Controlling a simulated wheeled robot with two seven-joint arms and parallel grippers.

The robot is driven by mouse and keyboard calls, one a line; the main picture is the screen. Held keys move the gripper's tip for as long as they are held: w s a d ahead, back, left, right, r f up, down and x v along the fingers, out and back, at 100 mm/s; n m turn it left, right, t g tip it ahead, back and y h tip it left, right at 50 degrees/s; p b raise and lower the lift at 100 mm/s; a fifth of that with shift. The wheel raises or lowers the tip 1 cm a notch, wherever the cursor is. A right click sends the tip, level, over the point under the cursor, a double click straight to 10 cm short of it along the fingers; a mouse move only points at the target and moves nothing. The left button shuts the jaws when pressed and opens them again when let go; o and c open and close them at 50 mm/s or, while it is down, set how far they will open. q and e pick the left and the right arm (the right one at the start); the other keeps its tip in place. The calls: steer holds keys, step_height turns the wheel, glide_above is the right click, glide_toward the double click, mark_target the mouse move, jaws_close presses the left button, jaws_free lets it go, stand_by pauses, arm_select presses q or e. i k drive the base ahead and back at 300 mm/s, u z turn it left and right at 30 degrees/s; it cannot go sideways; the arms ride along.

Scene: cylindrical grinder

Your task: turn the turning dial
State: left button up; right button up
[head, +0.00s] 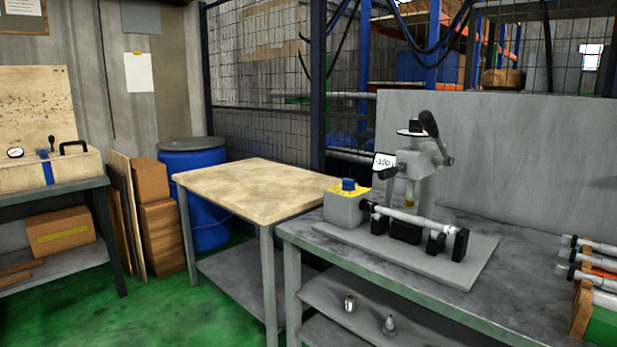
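The likely turning dial is a blue knob (348,185) on the yellow top of a grey box (345,208). The box sits at the left end of a grinder (415,190) on a grey metal table (350,262). A horizontal light shaft (410,218) lies across dark supports just right of the box. Neither of my grippers shows in the head view.
A wooden-topped table (250,188) stands left of the grinder table, with a blue barrel (194,190) behind it. A grey panel (520,160) rises behind the grinder. Several shafts (590,260) lie at the right edge. Green floor (180,310) is open at lower left.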

mark_target(348, 184)
steer(key=u, duration=1.2)
steer(key=i, duration=3.45)
steer(key=z, duration=3.5)
